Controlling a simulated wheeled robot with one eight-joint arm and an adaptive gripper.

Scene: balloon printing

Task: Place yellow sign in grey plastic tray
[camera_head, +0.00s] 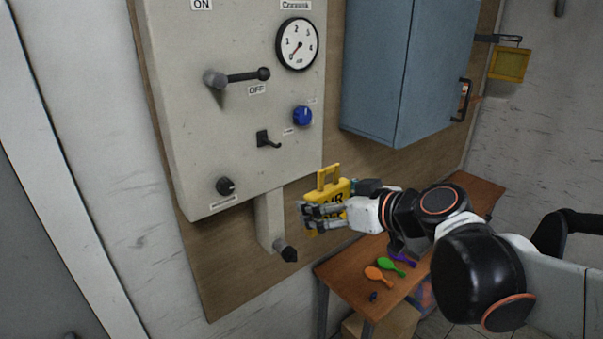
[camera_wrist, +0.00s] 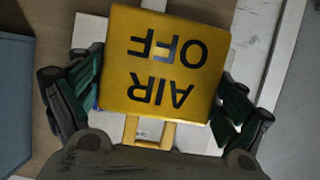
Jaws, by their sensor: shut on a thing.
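The yellow sign (camera_head: 330,190) reads "AIR OFF" and has a loop handle at its top. My gripper (camera_head: 320,211) is shut on it and holds it in the air in front of the panel, above the near end of the wooden table. In the wrist view the sign (camera_wrist: 165,60) appears upside down, with a finger of my gripper (camera_wrist: 160,97) on each side of it and its handle toward the palm. I cannot make out a grey plastic tray in either view.
A blue cabinet (camera_head: 385,70) is right. Another yellow plate (camera_head: 509,65) hangs far right.

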